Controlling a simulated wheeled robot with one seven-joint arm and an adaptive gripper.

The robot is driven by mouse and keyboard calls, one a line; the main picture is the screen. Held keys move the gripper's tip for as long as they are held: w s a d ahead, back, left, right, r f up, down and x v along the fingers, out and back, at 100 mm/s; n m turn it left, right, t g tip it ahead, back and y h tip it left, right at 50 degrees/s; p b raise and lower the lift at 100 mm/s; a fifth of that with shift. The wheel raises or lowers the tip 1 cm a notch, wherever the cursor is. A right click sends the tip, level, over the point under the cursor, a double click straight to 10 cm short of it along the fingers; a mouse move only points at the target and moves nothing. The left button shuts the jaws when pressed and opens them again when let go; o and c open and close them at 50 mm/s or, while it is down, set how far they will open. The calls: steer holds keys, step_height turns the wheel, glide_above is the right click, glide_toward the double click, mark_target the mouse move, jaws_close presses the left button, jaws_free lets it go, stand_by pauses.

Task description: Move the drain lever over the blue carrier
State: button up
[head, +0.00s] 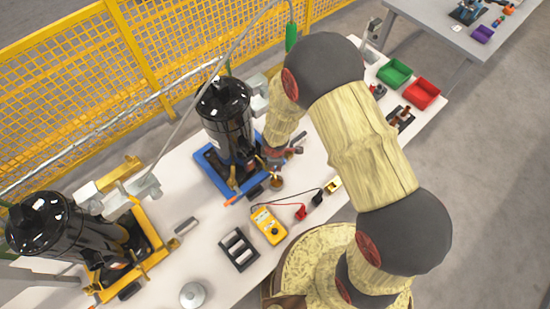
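The blue carrier (207,163) stands on the white table, left of centre, with a black compressor tank (227,115) upright in it. A small part with an orange end (232,200) sits at the carrier's front edge; it may be the drain lever, but it is too small to be sure. My arm reaches down from the upper right, and my gripper (274,157) is at the right side of the blue carrier, close to small fittings. Its fingers are small and partly hidden, so I cannot tell whether they are open or hold anything.
A second black tank in a yellow carrier (160,257) stands at left. A yellow meter (268,225) with leads, a dark tray (238,249) and a round metal disc (192,295) lie in front. Green (395,73) and red bins (422,93) are at right. A yellow fence (75,85) runs behind.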

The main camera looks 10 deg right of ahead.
step_height(320, 180, up, 12)
steer(key=s, duration=0.2)
steer(key=shift+s+f, duration=0.15)
steer(key=shift+f, duration=0.1)
steer(key=shift+a, duration=0.1)
stand_by(0.4)
steer(key=s+d+r+m+t+b, duration=0.1)
steer(key=s+d+r+m+b, duration=0.2)
steer(key=r, duration=0.5)
steer(key=s+d+r+m+t+b, duration=0.1)
steer(key=s+d+r+m+b, duration=0.3)
steer(key=s+r+m, duration=0.3)
steer(key=s+d+r+m+t+b, duration=0.1)
steer(key=s+d+r+m+b, duration=0.2)
steer(key=s+d+r+m, duration=0.2)
step_height(320, 180, up, 4)
steer(key=shift+s+d+f+m, duration=0.15)
steer(key=shift+s+d+m, duration=0.35)
steer(key=shift+m, duration=0.4)
